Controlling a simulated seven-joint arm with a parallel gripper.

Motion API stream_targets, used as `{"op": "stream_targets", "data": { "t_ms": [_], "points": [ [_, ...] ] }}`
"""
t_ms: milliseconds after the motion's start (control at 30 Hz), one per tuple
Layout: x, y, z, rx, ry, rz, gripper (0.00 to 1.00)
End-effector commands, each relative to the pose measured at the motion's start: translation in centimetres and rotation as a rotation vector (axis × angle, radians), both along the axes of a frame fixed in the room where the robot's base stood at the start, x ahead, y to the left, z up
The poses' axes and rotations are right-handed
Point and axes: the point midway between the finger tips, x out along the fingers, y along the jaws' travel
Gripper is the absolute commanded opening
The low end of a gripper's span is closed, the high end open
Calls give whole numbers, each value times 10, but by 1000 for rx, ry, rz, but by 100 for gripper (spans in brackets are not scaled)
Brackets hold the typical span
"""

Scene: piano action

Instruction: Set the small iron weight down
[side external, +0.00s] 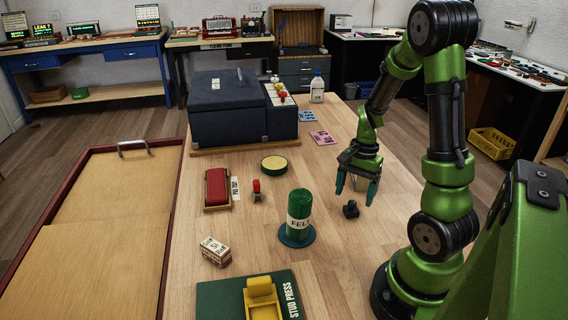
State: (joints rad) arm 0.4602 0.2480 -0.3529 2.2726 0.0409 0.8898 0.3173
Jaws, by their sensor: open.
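The small iron weight (350,210) is a dark, knobbed piece standing on the wooden table, to the right of the green felt roll. My gripper (356,190) points down just above and behind it in the picture. Its two teal fingers are spread apart with no object held between them. The fingertips look clear of the weight, though the exact gap cannot be told from this one view. A small beige thing shows partly behind the fingers, mostly hidden.
The green felt roll (299,214) stands on a round base close left of the weight. A stud press (261,298), small box (215,251), red stamp (256,190), red pad (217,188) and yellow round tin (274,163) lie further left. A dark blue case (228,118) stands behind.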

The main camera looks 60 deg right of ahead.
Motion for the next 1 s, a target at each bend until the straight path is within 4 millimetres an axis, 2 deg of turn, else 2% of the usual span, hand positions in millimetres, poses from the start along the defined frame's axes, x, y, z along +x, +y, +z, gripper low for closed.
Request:
{"op": "stream_targets", "data": {
  "t_ms": [33,233,467,567,667,800,900,1000],
  "points": [
    [2,-3,13,-5,-8,1,79],
    [1,-9,54,-4,-5,0,79],
    [1,-11,79,-1,-4,4,79],
    [8,0,89,-12,-44,63,79],
    [25,32,109,-46,-148,218,79],
    [42,101,145,-129,-358,541,79],
    [41,148,166,-201,-500,762,79],
    [33,183,181,-268,-616,936,79]
  ]
}}
